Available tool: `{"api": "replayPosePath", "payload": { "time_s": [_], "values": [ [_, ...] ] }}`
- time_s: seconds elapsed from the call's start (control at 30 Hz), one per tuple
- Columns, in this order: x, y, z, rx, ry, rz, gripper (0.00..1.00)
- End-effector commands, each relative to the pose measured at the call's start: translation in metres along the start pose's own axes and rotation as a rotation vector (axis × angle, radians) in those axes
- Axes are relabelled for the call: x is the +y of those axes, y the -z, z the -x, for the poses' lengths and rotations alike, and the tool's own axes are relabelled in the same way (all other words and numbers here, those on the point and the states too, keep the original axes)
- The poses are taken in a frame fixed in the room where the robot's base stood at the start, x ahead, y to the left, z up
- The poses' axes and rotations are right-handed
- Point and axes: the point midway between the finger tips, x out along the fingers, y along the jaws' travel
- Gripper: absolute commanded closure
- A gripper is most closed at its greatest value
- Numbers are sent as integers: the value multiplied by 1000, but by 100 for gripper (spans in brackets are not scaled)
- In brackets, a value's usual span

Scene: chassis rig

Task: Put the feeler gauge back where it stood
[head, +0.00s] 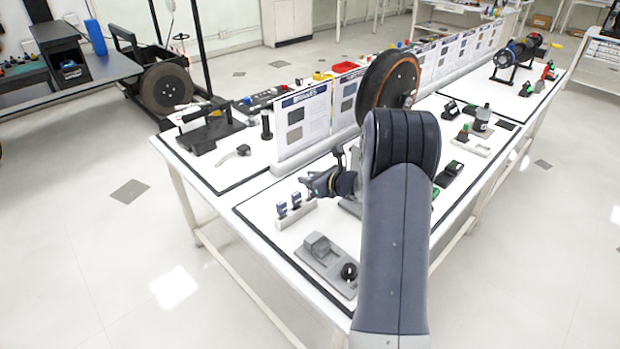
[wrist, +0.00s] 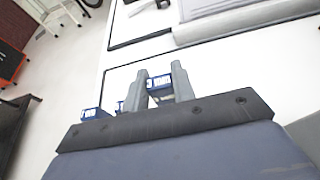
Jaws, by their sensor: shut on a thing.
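In the wrist view my gripper (wrist: 159,84) is shut on a blue feeler gauge (wrist: 158,82) with a white label that seems to read "3 mm". In the head view my gripper (head: 312,183) is just above and to the right of a light grey stand (head: 297,216) near the table's left edge. The held gauge cannot be made out clearly there. Two blue gauges (head: 281,210) stand upright at the stand's left and middle. They also show left of my fingers in the wrist view (wrist: 94,114), one of them mostly hidden.
A grey block fixture (head: 318,250) with a black round part (head: 349,271) lies toward the table's near end. A wheel with a dark tyre (head: 388,82) rises behind my arm. Upright white panels (head: 305,120) divide the table. White tabletop is bare around the stand.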

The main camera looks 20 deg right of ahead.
Motion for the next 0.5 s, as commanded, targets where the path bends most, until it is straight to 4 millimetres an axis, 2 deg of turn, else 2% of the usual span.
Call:
{"api": "replayPosePath", "payload": {
  "time_s": [0.5],
  "values": [
    [0,15,-6,0,0,0,100]
  ]
}}
